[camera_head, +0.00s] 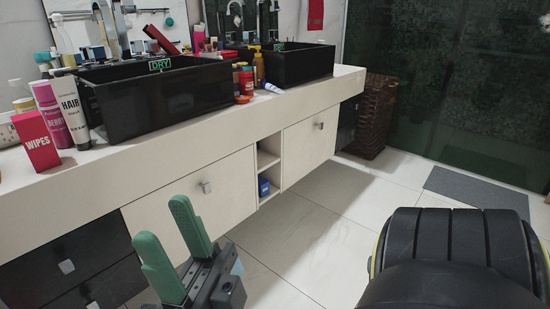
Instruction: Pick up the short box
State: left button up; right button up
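A red box marked WIPES (36,142) stands upright on the left part of the white counter (150,150), near its front edge. It is the only box I can make out clearly, and I cannot tell for sure that it is the short box. My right gripper (164,222) has two green fingers standing apart with nothing between them. It is in front of the cabinet, lower than the countertop, to the right of the red box in the picture and apart from it. My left gripper is not in view.
A white HAIR tube (70,110) and a pink bottle (50,115) stand just right of the red box. Two black vessel sinks (160,97) sit on the counter, with small bottles (246,82) between them. Tiled floor (320,230) is open on the right.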

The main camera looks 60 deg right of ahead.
aim_at(264, 184)
jog(key=z, duration=1.75)
jog(key=i, duration=0.5)
jog(key=z, duration=0.4)
jog(key=k, duration=0.45)
jog(key=z, duration=0.9)
jog(key=i, duration=0.6)
jog(key=u, duration=0.8)
jog(key=i, duration=1.1)
jog(key=u, duration=1.4)
jog(key=i, duration=0.25)
jog(key=u, duration=0.25)
